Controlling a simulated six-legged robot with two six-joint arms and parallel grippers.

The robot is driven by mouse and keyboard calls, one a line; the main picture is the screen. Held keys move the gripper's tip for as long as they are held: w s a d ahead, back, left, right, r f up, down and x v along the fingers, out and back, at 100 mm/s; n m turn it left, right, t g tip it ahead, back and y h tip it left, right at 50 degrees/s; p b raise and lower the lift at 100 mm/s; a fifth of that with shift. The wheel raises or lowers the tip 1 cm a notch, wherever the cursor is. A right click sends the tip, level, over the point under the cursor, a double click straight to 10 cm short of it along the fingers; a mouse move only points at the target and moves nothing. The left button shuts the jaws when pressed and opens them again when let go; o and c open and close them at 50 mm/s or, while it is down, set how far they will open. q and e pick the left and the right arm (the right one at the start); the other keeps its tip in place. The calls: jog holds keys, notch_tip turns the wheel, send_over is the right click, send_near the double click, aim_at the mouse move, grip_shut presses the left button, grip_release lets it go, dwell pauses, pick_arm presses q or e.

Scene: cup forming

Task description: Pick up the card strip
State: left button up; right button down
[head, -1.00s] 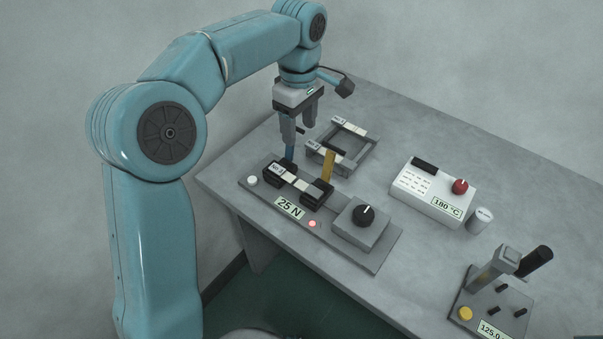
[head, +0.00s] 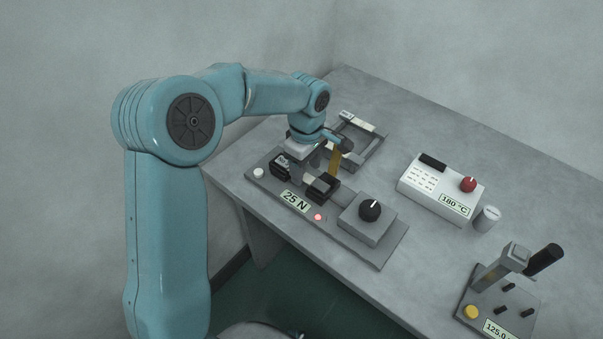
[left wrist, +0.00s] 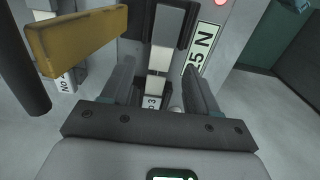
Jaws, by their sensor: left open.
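The card strip (head: 310,181) is a narrow light band lying across the black clamp blocks of the 25 N fixture (head: 345,238). In the left wrist view the strip (left wrist: 159,60) shows pale and grey sections and a label ending in 3. My right gripper is not in view.
An upright ochre bar (head: 335,160) stands close beside the gripper. Behind is a grey frame (head: 371,152) with a pale strip. The back right table is clear.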

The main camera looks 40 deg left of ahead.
pick_arm(q)
jog(key=shift+f, duration=0.7)
grip_shut()
